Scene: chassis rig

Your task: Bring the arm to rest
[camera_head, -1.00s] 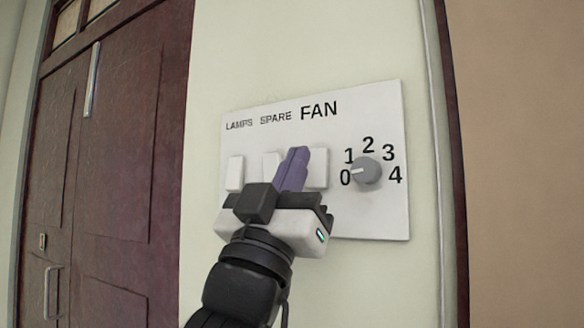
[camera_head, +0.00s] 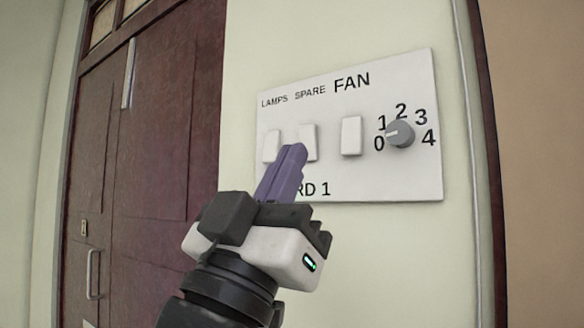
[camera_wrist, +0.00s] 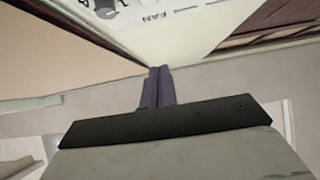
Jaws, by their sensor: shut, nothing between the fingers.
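My gripper (camera_head: 290,160) has purple fingers pressed together with nothing between them. In the head view it is in front of the lower left part of a white switch panel (camera_head: 350,180), and its fingertips overlap the picture of the SPARE switch (camera_head: 309,142). I cannot tell the exact gap to the panel. The LAMPS switch (camera_head: 271,146) and the FAN switch (camera_head: 351,136) are in clear view. The grey dial (camera_head: 400,134) points toward 0. In the wrist view the shut fingers (camera_wrist: 158,75) point toward the wall, with the panel (camera_wrist: 150,8) at the top edge.
A dark red-brown door (camera_head: 150,150) with a handle (camera_head: 92,273) is on the left. The pale wall (camera_head: 390,270) below the panel is bare. A dark frame edge (camera_head: 486,150) and a tan surface (camera_head: 540,150) are on the right.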

